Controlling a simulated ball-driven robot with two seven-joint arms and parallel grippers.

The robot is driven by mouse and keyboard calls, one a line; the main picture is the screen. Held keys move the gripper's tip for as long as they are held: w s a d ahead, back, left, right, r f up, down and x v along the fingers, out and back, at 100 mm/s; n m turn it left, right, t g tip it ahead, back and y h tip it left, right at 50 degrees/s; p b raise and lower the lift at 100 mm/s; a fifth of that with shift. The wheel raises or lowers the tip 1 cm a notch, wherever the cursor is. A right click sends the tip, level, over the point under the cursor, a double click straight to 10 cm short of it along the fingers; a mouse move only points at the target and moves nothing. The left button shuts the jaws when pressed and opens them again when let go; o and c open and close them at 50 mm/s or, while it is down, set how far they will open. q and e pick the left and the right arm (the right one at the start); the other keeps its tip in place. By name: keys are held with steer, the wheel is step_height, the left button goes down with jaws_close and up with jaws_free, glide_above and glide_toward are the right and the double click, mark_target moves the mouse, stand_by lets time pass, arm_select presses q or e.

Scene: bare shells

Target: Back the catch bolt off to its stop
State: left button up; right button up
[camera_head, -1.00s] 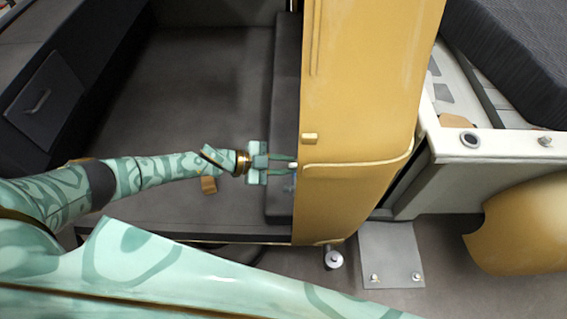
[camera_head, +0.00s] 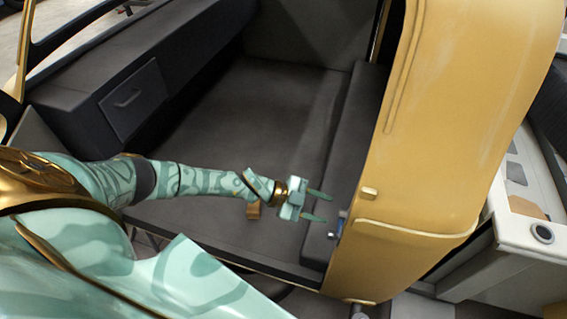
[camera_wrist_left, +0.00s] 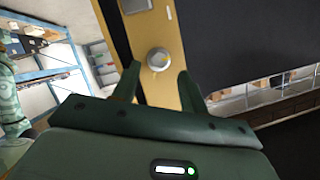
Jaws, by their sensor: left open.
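The catch bolt shows in the left wrist view as a round silver knob (camera_wrist_left: 158,60) on the narrow edge of the yellow door panel (camera_wrist_left: 155,25). In the head view a small silver and blue piece, seemingly the same bolt (camera_head: 341,222), sits at the left edge of the yellow panel (camera_head: 440,120). My left gripper (camera_head: 328,208) is open and empty, a short way left of that edge, with its fingers pointing at it. In the left wrist view the fingers (camera_wrist_left: 158,72) lie to either side of the knob in the picture, apart from it. My right gripper is out of view.
A dark box-like interior (camera_head: 240,120) lies behind my left arm, with a handled drawer front (camera_head: 130,98) at left. A small tan block (camera_head: 254,210) shows beside the wrist. A white cabinet (camera_head: 520,215) stands right of the panel.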

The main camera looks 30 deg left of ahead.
arm_select(q)
steer(key=b+v, duration=0.1)
steer(key=v, duration=1.1)
